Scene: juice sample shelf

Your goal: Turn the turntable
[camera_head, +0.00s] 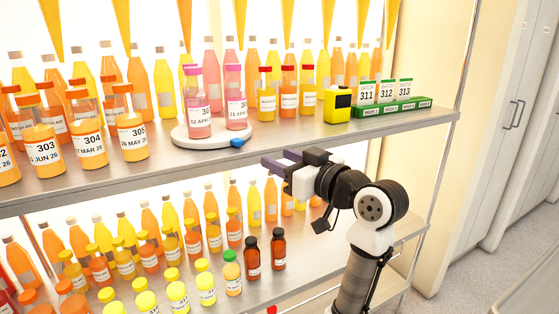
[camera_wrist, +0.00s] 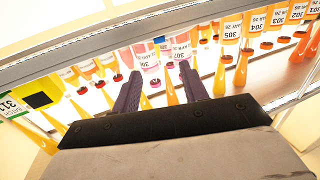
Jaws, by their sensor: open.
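The turntable (camera_head: 210,138) is a white round disc on the upper shelf, with a blue knob (camera_head: 237,142) at its front right rim. Two pink sample bottles (camera_head: 199,105) with white labels and pink caps stand upright on it. My gripper (camera_head: 277,161) is open and empty, just in front of the shelf's edge, to the right of and lower than the blue knob, apart from it. In the wrist view the two dark purple fingers (camera_wrist: 159,80) point toward the shelf, with the blue knob (camera_wrist: 159,40) and pink bottles beyond; the disc is hard to make out there.
Labelled orange bottles (camera_head: 90,139) stand left of the turntable. To its right are orange bottles (camera_head: 288,92), a yellow-black device (camera_head: 337,104) and a green rack (camera_head: 390,107) with batch cards. The lower shelf (camera_head: 300,265) holds many bottles beneath my gripper.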

